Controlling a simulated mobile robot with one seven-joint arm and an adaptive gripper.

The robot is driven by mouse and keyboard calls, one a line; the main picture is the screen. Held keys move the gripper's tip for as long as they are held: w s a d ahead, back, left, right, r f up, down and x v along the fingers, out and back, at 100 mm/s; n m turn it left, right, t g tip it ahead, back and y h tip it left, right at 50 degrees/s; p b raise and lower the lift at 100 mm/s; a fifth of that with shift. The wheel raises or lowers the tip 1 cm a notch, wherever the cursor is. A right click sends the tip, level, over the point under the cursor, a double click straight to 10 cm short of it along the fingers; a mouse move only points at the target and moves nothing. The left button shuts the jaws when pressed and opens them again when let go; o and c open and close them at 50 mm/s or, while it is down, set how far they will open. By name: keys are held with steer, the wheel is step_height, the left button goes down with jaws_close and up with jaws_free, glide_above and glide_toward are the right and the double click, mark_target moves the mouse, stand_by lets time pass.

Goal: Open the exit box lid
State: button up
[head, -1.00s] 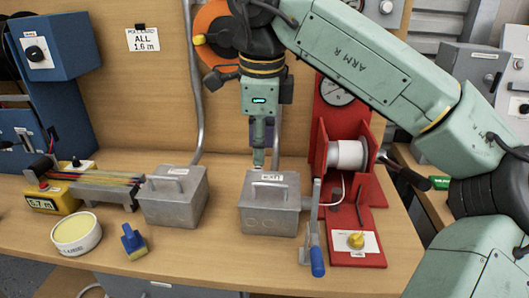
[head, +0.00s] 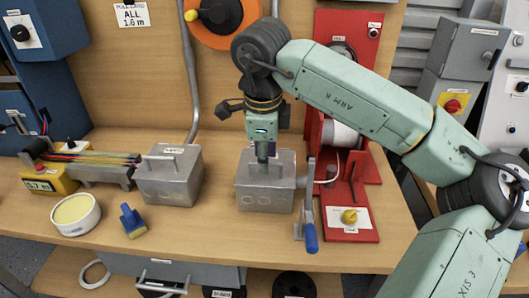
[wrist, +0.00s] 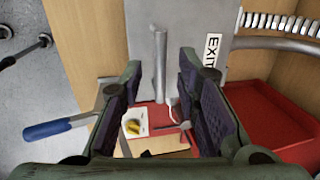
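The exit box (head: 265,197) is a grey metal box with a closed lid on the bench, left of the red stand. My gripper (head: 263,168) points down at its lid and covers the handle and label in the head view. In the wrist view the grey lid (wrist: 190,50) carries an EXIT label (wrist: 213,50). The lid's bar handle (wrist: 160,60) lies between my two spread fingers, with a gap on each side. My gripper (wrist: 161,90) is open. Whether the fingertips touch the lid is hidden.
A lever with a blue grip (head: 311,238) stands at the box's right, beside the red stand (head: 372,205) with its yellow knob (head: 349,216). A second grey lidded box (head: 168,185) stands to the left.

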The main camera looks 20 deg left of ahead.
steer(key=shift+c, duration=0.2)
jaws_close()
stand_by(0.7)
